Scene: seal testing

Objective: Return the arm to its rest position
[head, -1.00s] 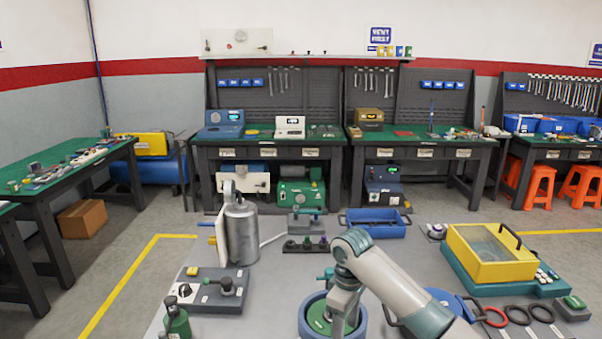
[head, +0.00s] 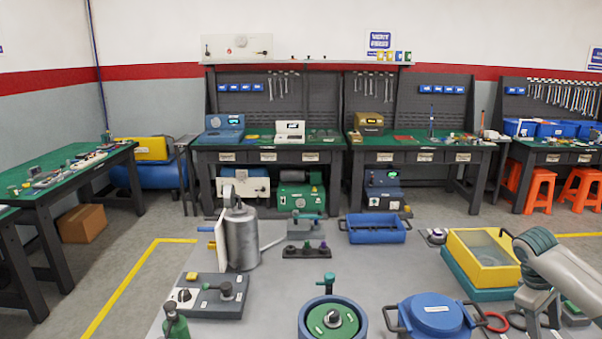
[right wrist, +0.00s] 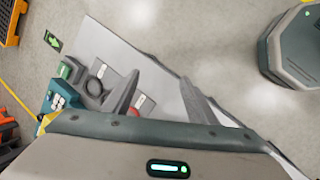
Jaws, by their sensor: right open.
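My right arm comes in at the right edge of the head view, and its gripper (head: 540,312) hangs over the right side of the grey worktable (head: 270,285). In the right wrist view the two fingers of this gripper (right wrist: 158,98) are spread, with nothing between them. Below the fingers are the table edge, a dark ring (right wrist: 92,86) and a small green block (right wrist: 69,68). My left gripper is in neither view.
A yellow-framed box (head: 484,258) on a teal base stands left of my right arm, close to it. A blue lidded pot (head: 436,313) and a round green-topped vessel (head: 333,318) are at the front. A metal cylinder (head: 241,240) stands farther left. Bare tabletop lies between them.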

